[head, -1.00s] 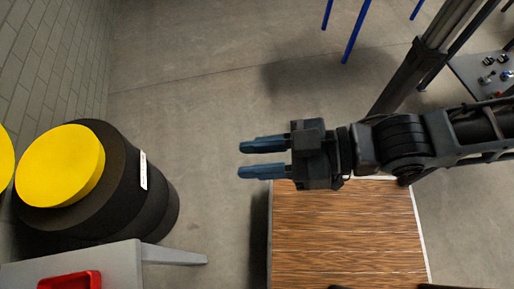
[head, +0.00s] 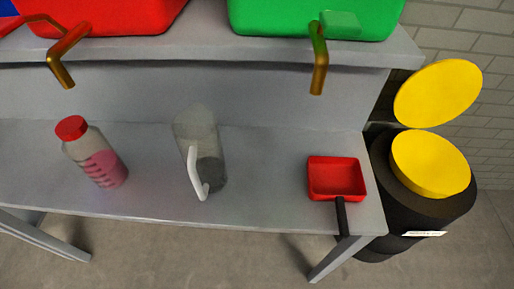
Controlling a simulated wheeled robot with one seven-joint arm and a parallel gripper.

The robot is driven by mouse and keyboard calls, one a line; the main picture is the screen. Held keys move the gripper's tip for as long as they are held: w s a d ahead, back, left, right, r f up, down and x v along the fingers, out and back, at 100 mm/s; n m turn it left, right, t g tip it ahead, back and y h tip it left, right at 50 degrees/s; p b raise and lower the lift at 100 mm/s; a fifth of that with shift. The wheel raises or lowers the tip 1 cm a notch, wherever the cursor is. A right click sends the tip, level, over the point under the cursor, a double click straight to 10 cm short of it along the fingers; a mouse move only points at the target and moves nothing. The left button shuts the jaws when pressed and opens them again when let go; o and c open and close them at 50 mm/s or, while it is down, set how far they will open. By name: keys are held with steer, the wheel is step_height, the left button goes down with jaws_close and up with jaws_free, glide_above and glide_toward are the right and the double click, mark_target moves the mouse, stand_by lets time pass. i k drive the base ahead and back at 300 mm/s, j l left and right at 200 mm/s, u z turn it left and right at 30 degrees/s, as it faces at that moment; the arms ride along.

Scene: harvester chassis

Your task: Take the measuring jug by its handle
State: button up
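The measuring jug (head: 207,140) stands on the grey lower shelf in the head view, a little left of the middle. It is clear, with a dark grey lower part. Its white handle (head: 195,172) faces the front edge of the shelf and nothing touches it. My gripper is not in the head view now, so its state and its place relative to the jug do not show.
A red-capped bottle with pink liquid (head: 102,165) stands left of the jug. A red scoop-like tray (head: 336,178) lies right, its dark handle over the front edge. Above, red (head: 110,12) and green (head: 300,18) containers have taps overhanging the shelf. A yellow-lidded black bin (head: 425,205) stands right.

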mark_target(195, 131)
steer(key=u, duration=0.8)
steer(key=l+z, duration=0.1)
steer(key=l, duration=0.6)
